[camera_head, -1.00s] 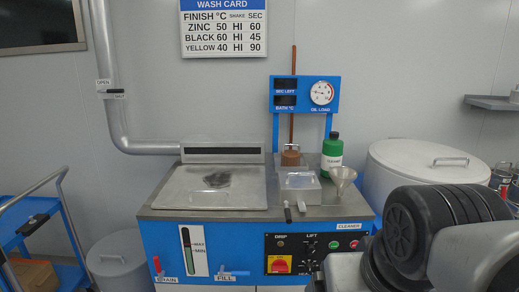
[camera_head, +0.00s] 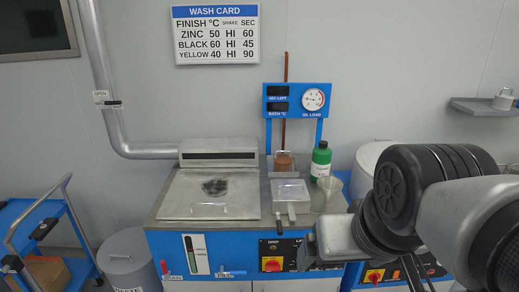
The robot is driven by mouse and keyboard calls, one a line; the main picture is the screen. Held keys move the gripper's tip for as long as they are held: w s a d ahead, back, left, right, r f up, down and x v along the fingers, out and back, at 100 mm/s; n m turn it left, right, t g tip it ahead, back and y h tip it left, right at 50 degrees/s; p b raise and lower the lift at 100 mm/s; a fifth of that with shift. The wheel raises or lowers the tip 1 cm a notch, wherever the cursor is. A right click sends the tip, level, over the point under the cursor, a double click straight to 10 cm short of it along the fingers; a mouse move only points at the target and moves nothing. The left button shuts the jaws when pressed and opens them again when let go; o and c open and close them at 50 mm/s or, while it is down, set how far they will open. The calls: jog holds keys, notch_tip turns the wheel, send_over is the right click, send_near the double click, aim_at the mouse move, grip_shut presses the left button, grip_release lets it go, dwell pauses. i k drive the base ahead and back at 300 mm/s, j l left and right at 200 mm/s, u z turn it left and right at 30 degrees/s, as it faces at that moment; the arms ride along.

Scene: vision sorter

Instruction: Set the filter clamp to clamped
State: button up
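A pale box with a clear lid (camera_head: 290,191) stands on the right part of the blue washer's top (camera_head: 240,222). Short dark-tipped handles (camera_head: 291,214) stick out at its front; one of these may be the filter clamp, but no label shows and I cannot tell its position. My gripper (camera_head: 312,246) is in front of the washer's control panel, below and right of the box and apart from the handles. Its fingers are too small and dark to tell whether they are open, and nothing held can be made out. My arm hides the panel's right part.
A green bottle (camera_head: 320,161) and a funnel (camera_head: 330,186) stand right of the box. A flat metal lid (camera_head: 210,193) lies to its left. Red drain and blue fill handles (camera_head: 232,273) sit low on the front. A blue cart (camera_head: 35,215) and bin (camera_head: 127,262) stand left.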

aim_at(278, 222)
jog(key=u, duration=0.15)
jog(key=i+l, duration=0.1)
jog(key=i, duration=0.35)
jog(key=i+l+z, duration=0.1)
jog(key=i, duration=0.4)
